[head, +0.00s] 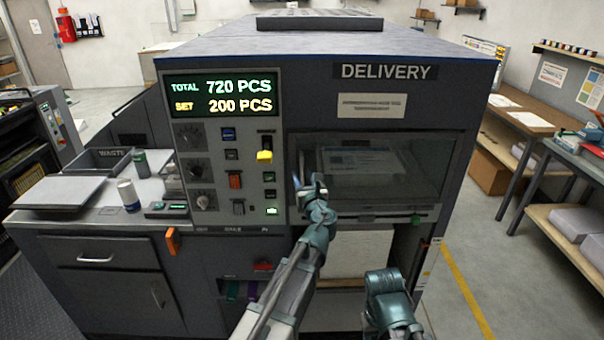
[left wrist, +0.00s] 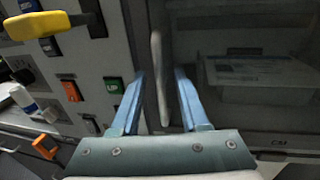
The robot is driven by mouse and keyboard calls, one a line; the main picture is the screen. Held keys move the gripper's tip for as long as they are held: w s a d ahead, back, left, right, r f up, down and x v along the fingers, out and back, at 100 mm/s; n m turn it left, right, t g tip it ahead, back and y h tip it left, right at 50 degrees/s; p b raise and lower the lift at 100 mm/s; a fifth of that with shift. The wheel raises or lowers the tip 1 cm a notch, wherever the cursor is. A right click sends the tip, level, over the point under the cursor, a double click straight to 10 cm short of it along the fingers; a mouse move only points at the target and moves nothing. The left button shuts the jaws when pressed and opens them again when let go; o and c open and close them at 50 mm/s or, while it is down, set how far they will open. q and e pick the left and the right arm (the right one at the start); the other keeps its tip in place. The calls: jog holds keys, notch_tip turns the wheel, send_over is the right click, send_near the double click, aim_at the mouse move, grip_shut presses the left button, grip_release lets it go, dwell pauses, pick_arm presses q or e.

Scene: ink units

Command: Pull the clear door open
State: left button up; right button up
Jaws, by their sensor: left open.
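The clear door (head: 415,158) is a dark-framed, see-through panel below the DELIVERY sign, and it looks closed. Paper shows dimly behind it, also in the left wrist view (left wrist: 225,110). My left gripper (head: 308,182) is at the door's left edge, open. In the left wrist view its two blue fingers (left wrist: 160,82) stand either side of a pale upright handle (left wrist: 157,50). The handle lies between them with gaps visible; I cannot tell how deep it sits. Part of my right arm shows low in the head view, but its gripper is not visible.
A control panel with a yellow lever (head: 264,156) and several buttons is just left of the door. Free floor lies to the right, before a workbench (head: 545,137).

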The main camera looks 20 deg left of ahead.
pick_arm(q)
jog(key=shift+x, duration=1.05)
jog(key=shift+c, duration=0.3)
grip_shut()
dwell(0.5)
